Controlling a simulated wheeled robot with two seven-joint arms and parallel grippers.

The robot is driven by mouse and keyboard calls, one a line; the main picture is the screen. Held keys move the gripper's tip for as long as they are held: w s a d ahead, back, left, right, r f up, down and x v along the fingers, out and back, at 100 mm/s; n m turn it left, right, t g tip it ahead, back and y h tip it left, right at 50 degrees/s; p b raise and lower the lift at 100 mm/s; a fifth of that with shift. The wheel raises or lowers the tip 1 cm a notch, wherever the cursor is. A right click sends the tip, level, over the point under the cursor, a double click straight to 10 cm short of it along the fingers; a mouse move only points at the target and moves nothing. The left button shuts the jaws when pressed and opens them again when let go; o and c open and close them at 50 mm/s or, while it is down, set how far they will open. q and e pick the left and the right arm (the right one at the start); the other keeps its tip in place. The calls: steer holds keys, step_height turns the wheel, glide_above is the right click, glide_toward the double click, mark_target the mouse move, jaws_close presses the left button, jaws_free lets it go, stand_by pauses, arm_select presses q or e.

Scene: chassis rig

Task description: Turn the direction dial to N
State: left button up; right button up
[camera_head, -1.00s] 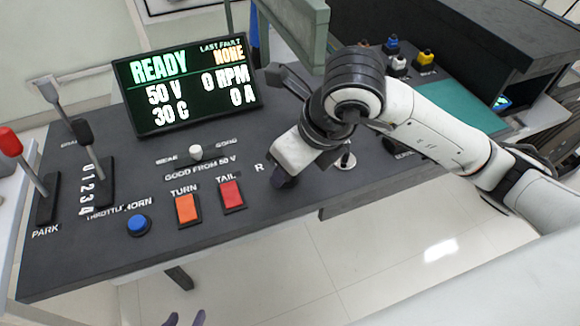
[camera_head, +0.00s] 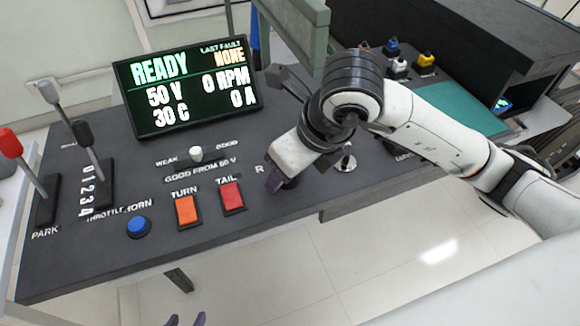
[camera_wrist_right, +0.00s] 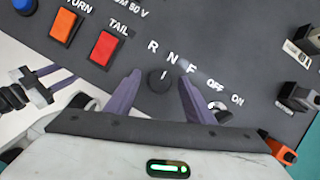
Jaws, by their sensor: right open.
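The direction dial (camera_wrist_right: 159,81) is a small dark round knob below the letters R, N and F in the right wrist view. Its short light mark points roughly up, between R and N; I cannot tell its exact setting. My right gripper (camera_wrist_right: 158,92) is open, one purple finger on each side of the dial, with no clear contact. In the head view my right gripper (camera_head: 274,181) is at the panel's front edge and hides most of the dial and its lettering.
Orange TURN (camera_head: 187,210) and red TAIL (camera_head: 231,196) switches lie left of the dial. An OFF/ON toggle (camera_wrist_right: 219,110) stands close to its right. A blue horn button (camera_head: 138,226), levers (camera_head: 88,150) and a READY screen (camera_head: 187,83) are further left and back.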

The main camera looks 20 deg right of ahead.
steer(key=p+v, duration=0.1)
steer(key=v, duration=0.9)
steer(key=shift+r, duration=0.1)
